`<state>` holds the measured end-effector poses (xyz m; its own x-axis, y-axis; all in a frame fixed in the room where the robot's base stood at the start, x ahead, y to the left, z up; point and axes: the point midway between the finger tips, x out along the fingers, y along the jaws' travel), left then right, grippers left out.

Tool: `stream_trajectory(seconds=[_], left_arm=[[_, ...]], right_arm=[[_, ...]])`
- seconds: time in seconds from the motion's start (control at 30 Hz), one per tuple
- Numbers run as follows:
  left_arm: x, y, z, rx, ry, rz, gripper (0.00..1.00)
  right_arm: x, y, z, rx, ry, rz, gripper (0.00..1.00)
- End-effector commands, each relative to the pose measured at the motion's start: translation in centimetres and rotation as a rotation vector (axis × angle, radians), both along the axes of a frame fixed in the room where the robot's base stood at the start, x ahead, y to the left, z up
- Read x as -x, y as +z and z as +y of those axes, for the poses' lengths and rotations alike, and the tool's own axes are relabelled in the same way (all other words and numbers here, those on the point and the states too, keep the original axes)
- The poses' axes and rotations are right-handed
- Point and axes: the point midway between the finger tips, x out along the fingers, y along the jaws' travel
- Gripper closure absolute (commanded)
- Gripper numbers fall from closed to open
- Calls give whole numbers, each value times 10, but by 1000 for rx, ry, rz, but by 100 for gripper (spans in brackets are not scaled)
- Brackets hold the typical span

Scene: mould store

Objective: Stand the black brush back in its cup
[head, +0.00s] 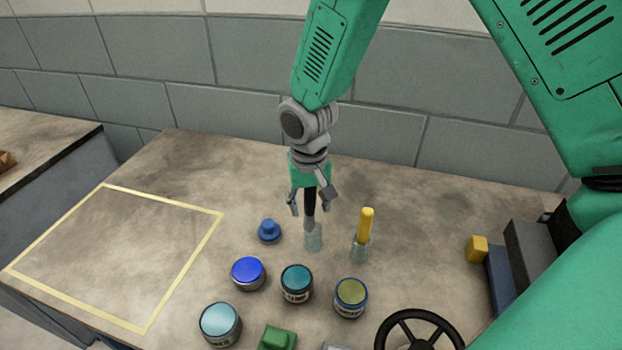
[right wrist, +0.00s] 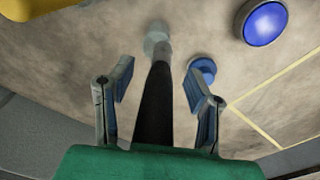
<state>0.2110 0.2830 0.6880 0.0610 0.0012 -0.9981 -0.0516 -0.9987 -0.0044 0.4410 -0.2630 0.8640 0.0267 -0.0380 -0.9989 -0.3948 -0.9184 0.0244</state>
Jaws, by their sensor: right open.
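The black brush (head: 309,205) is upright, with a black handle and a grey lower part that reaches into a clear cup (head: 314,241). My right gripper (head: 311,199) is over the cup with its fingers open on either side of the handle. In the right wrist view the handle (right wrist: 154,105) runs between the spread fingers (right wrist: 160,85), with a gap on both sides. The cup (right wrist: 157,40) shows at the brush's far end. How deep the brush sits in it is hard to tell. My left gripper is out of view.
A yellow brush (head: 366,225) stands in another clear cup (head: 360,251) just right. A blue knobbed object (head: 269,232) is close on the left. Several paint tins, including a blue one (head: 248,273), stand in front. A yellow-outlined area (head: 120,255) at left is empty.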

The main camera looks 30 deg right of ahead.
Motion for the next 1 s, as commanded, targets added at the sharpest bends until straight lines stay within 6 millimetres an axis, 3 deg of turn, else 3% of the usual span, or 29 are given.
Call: stream_trajectory(seconds=[0.03, 0.07, 0.3, 0.53, 0.7, 1.0], left_arm=[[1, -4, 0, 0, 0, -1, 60], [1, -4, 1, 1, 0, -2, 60], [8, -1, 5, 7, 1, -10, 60], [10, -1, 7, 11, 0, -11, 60], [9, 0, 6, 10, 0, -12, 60], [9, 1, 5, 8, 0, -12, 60]], right_arm=[[18, -11, 1, 2, 2, 41, 55], [18, -4, 1, 3, 3, 37, 55], [24, 65, 8, 9, 0, -10, 55], [25, 112, 13, 14, -1, -36, 55], [24, 128, 13, 14, -2, -42, 55], [25, 131, 11, 11, -3, -43, 55]])
